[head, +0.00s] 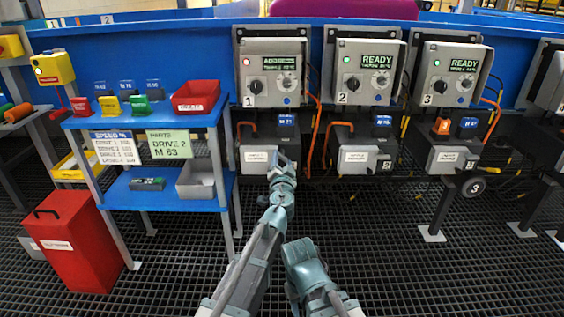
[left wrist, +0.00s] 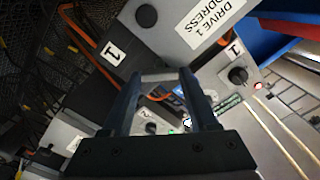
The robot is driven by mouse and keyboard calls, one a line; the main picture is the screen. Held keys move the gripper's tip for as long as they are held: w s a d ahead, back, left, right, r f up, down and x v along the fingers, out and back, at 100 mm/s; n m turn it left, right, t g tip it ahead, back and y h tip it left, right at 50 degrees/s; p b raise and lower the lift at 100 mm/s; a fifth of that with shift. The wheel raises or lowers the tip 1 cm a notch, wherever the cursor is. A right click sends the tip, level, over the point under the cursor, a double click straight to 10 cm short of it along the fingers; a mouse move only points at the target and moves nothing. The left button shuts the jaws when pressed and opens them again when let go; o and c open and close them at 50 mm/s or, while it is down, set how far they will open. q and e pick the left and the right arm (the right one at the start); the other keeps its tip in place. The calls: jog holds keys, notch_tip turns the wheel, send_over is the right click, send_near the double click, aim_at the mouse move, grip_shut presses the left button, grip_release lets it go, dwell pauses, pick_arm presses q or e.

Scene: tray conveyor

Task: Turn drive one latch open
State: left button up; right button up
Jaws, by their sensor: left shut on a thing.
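Drive one's upper control box (head: 272,75) has a red light, a dark knob and a screen reading ADDRESS. The label DRIVE 1 ADDRESS (left wrist: 212,18) is just beyond.
Drive two (head: 365,72) and drive three (head: 450,74) boxes stand to the right, both showing READY. Orange cables (head: 315,135) hang beside drive one. A blue shelf (head: 150,115) with a red bin (head: 196,96) is close on the left. The grated floor in front is clear.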

pick_arm(q)
jog(key=m, duration=0.5)
jog(key=shift+m, duration=2.3)
jog(key=o, duration=1.4)
jog(key=shift+s, duration=0.1)
